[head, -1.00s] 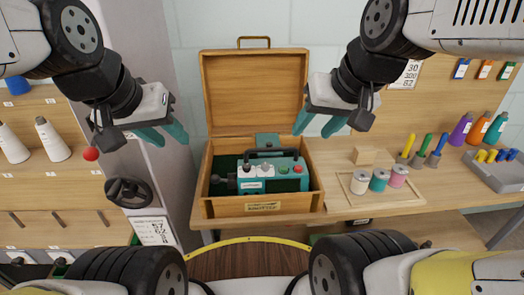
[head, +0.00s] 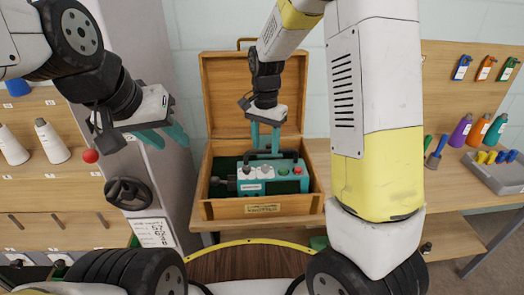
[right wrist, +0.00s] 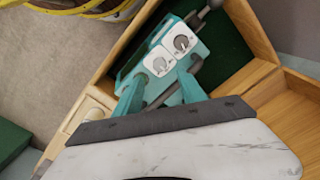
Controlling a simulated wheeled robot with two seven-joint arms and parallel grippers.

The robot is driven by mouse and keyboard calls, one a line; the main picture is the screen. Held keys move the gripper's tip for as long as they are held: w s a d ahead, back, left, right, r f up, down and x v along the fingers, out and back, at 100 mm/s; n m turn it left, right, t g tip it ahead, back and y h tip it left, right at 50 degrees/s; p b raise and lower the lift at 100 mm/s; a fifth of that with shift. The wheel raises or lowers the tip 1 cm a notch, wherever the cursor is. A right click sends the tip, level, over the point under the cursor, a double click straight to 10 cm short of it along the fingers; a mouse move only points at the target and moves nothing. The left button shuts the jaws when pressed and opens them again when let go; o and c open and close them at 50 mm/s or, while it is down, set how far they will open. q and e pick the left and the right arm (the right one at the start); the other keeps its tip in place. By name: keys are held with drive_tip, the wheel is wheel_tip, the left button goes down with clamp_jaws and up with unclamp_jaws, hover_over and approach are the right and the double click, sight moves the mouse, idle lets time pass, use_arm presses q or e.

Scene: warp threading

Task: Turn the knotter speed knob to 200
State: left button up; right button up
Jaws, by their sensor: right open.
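The knotter (head: 250,187) is a teal machine with a black handle, lying in an open wooden case (head: 222,209). My right gripper (head: 265,150) is open, pointing down just above the handle. Its teal fingers (right wrist: 158,88) show beside the handle in the right wrist view; contact cannot be told. My left gripper (head: 172,140) is open and empty, left of the case.
The raised case lid (head: 222,90) stands behind the knotter. At right are cones (head: 461,130) and a grey tray (head: 500,170). My right arm covers part of the table. A handwheel (head: 128,192) and a red ball (head: 90,156) are at left.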

sight(265, 166)
wheel_tip(265, 166, down, 8)
drive_tip(key=shift+r, duration=0.25)
clamp_jaws()
